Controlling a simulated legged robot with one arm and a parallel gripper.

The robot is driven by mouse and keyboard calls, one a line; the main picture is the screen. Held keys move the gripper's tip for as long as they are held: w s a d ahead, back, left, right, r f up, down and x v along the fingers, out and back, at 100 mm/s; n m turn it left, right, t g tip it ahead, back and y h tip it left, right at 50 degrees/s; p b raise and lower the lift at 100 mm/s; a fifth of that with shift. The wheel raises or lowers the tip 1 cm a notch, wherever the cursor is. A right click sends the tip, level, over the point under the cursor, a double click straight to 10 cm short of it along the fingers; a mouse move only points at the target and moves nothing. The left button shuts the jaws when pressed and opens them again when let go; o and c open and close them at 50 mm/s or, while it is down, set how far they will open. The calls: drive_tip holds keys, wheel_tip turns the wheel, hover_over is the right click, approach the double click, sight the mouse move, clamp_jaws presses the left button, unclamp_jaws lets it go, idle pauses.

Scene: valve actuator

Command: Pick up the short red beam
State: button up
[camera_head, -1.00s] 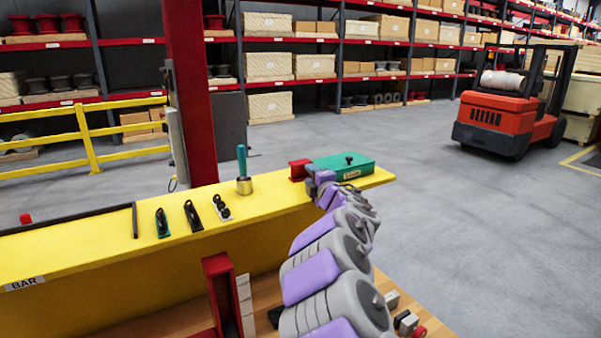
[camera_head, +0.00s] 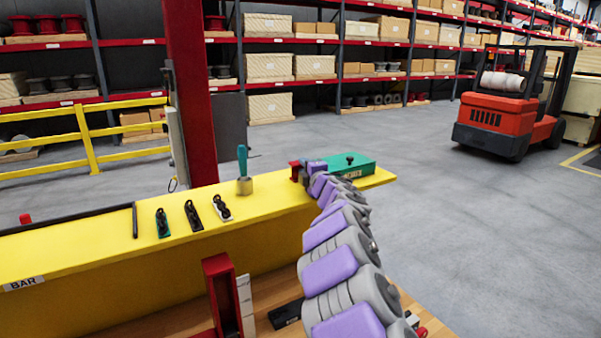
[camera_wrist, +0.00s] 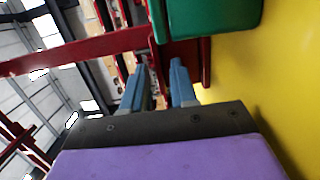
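The short red beam (camera_head: 294,166) stands on the yellow bench at the left end of the green box, partly hidden by my wrist in the head view. In the wrist view the beam (camera_wrist: 190,58) is dark red with flanges, just beyond my fingers and beside the green box (camera_wrist: 215,20). My gripper (camera_wrist: 158,66) is open, with its two blue-grey fingers apart and their tips close to the beam. I cannot tell whether they touch it or whether part of it lies between them. In the head view my fingers are hidden behind my wrist.
The green box (camera_head: 350,163) sits beyond my wrist on the yellow bench (camera_head: 110,245). A teal-handled tool (camera_head: 243,172) and several small dark parts stand left of it. A larger red beam (camera_head: 219,285) stands on the lower wooden surface. A red post (camera_head: 190,90) rises behind.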

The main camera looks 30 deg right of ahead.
drive_tip(key=shift+d, duration=0.2)
clamp_jaws()
drive_tip(key=shift+f, duration=0.15)
